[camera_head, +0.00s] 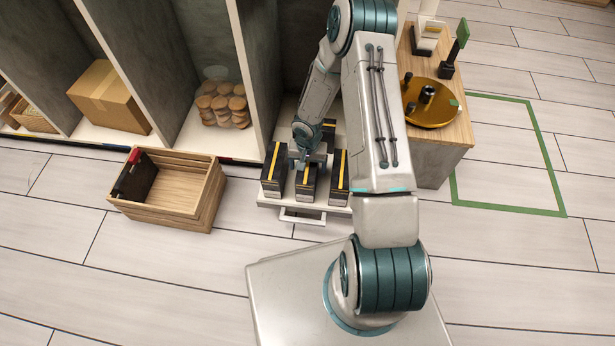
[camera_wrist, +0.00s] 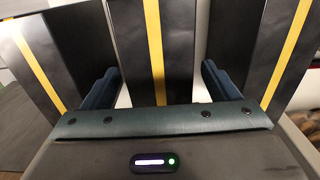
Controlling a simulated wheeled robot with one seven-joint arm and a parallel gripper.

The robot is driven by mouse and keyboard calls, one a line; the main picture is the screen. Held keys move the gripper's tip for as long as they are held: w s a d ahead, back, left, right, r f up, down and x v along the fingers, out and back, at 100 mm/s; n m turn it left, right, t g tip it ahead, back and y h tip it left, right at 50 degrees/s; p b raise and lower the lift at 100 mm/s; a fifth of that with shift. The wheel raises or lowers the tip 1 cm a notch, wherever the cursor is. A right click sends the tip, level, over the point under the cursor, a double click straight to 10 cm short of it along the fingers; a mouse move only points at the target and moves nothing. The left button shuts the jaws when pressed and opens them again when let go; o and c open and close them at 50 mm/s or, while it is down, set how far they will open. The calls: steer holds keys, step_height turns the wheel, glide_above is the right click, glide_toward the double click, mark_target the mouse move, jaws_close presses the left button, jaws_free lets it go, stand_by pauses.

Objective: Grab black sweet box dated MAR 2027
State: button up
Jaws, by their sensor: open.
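Several black boxes with a yellow stripe stand upright in a white pulled-out drawer (camera_head: 313,217). A left box (camera_head: 272,178), a front middle box (camera_head: 306,186) and a right box (camera_head: 339,178) show, with more partly hidden behind. My gripper (camera_head: 302,162) is down among them at the middle box. In the wrist view my open gripper (camera_wrist: 165,88) has one finger on each side of the middle box (camera_wrist: 155,50), in the gaps beside the left box (camera_wrist: 75,45) and right box (camera_wrist: 262,45). Contact cannot be told. No date print is readable.
A wooden crate (camera_head: 183,215) with a dark, red-topped item (camera_head: 134,175) stands on the floor to the left. Shelf bays hold a cardboard box (camera_head: 110,97) and round goods (camera_head: 222,108). A wooden counter (camera_head: 440,137) with a golden turntable (camera_head: 430,103) is at right.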

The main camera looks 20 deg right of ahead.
steer(key=shift+f, duration=0.8)
steer(key=c, duration=1.3)
steer(key=shift+r, duration=0.1)
